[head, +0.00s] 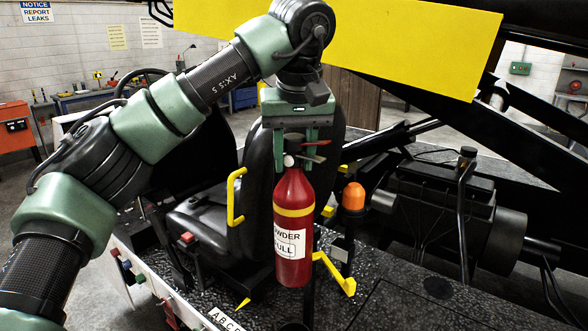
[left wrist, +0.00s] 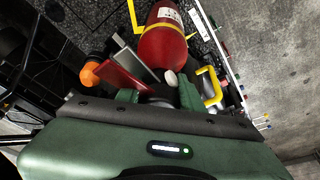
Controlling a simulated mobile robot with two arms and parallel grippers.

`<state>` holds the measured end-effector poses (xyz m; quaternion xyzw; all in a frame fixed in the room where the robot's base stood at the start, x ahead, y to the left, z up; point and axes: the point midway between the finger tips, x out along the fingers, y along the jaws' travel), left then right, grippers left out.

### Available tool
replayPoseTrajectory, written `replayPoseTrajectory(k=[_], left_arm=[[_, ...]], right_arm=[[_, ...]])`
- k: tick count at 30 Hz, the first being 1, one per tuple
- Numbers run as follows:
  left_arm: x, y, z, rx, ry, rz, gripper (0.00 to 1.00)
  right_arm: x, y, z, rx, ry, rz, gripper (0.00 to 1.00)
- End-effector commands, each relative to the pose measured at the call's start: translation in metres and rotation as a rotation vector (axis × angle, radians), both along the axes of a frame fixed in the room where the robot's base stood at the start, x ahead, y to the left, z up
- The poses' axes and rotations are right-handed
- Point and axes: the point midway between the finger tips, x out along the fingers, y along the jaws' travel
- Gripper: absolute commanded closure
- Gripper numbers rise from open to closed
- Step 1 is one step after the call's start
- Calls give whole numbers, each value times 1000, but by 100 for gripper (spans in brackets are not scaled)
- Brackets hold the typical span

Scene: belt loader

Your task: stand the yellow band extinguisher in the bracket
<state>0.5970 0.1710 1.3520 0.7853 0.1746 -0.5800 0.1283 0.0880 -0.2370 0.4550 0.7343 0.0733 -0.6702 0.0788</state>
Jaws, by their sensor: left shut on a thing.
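The red extinguisher (head: 291,265) with a yellow band (head: 294,211) and a white label hangs nearly upright from my left gripper (head: 296,140). The gripper is shut on its neck, just under the valve and levers. In the left wrist view, the extinguisher (left wrist: 163,50) extends away from the fingers of my left gripper (left wrist: 158,94). A yellow angled piece (head: 338,273), which looks like part of the bracket, shows just right of the extinguisher's base. The rest of the bracket is hidden or unclear, and I cannot tell whether the base touches it. My right gripper is not in view.
A black seat (head: 258,165) with a yellow handle (head: 234,196) stands behind and left of the extinguisher. An orange beacon (head: 354,197) stands to its right. A large yellow panel (head: 400,45) hangs above. Black machinery (head: 440,205) fills the right side.

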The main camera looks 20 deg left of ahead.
Motion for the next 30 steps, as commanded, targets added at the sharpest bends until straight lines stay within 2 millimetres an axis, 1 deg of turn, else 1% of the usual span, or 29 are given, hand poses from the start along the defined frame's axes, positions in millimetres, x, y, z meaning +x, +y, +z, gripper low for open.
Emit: replayPoseTrajectory(k=[1, 3, 12, 17, 24, 27, 30], left_arm=[[0, 0, -12, -1, -1, -3, 100], [0, 0, -28, -1, 2, -2, 100], [-1, 0, -96, -2, 0, -2, 100], [0, 0, -130, -2, -1, -1, 100], [-1, 0, -183, -1, 0, 0, 100], [-1, 0, -201, -2, -2, 0, 100], [0, 0, -212, -2, -4, 1, 100]], right_arm=[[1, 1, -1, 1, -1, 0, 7], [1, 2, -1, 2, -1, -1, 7], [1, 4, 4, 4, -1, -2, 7], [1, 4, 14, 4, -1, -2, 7], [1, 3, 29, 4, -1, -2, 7], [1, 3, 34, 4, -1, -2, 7], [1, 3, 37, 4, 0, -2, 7]])
